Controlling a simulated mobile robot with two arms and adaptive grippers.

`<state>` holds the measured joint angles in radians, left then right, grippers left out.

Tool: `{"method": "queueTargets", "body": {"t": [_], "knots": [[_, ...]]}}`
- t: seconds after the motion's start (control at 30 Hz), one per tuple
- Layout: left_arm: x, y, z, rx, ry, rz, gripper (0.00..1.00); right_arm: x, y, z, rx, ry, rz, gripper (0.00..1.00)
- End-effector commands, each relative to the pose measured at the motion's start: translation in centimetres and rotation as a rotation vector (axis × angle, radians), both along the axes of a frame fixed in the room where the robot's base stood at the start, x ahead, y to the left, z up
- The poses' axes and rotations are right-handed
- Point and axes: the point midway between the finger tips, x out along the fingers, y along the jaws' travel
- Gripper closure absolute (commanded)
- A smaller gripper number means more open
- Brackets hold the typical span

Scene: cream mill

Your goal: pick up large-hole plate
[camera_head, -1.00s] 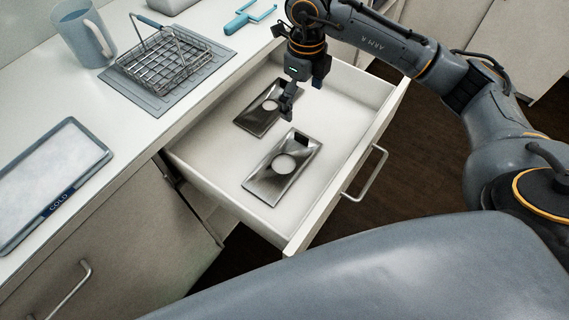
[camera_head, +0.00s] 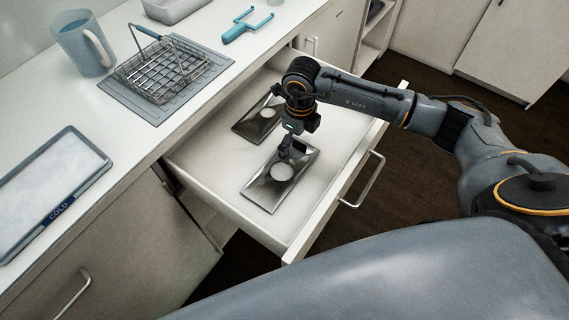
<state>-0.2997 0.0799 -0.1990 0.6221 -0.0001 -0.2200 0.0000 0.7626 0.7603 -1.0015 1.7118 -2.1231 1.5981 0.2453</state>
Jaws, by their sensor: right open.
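Two metal plates, each with a round hole, lie flat in the open drawer. The nearer plate (camera_head: 264,192) has the slightly larger-looking hole, so I take it as the large-hole plate. The farther plate (camera_head: 245,131) lies behind it, partly hidden by my arm. My right gripper (camera_head: 289,158) points down over the far end of the nearer plate, and its fingers look open. Whether the fingertips touch the plate I cannot tell. My left gripper is not in view.
The white drawer (camera_head: 230,206) is pulled out below the counter. On the counter are a wire basket (camera_head: 165,68) on a grey mat, a blue mug (camera_head: 82,45), a blue-handled tool (camera_head: 246,26) and a tray marked COLD (camera_head: 50,190).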

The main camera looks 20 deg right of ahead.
Motion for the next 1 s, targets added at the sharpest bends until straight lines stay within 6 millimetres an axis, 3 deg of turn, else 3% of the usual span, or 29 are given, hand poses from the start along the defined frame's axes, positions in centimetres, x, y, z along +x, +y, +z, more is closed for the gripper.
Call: {"method": "queueTargets", "body": {"t": [0.33,0.8,1.0], "knots": [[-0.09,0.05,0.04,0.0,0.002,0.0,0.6,0.01,-0.03,-0.95,-0.001,-0.001,0.0,0.02],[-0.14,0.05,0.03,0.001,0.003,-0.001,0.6,-0.03,-0.04,-0.97,-0.001,0.0,0.0,0.98],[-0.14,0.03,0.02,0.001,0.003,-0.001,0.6,-0.05,-0.01,-1.0,-0.001,0.001,0.0,1.0]]}}
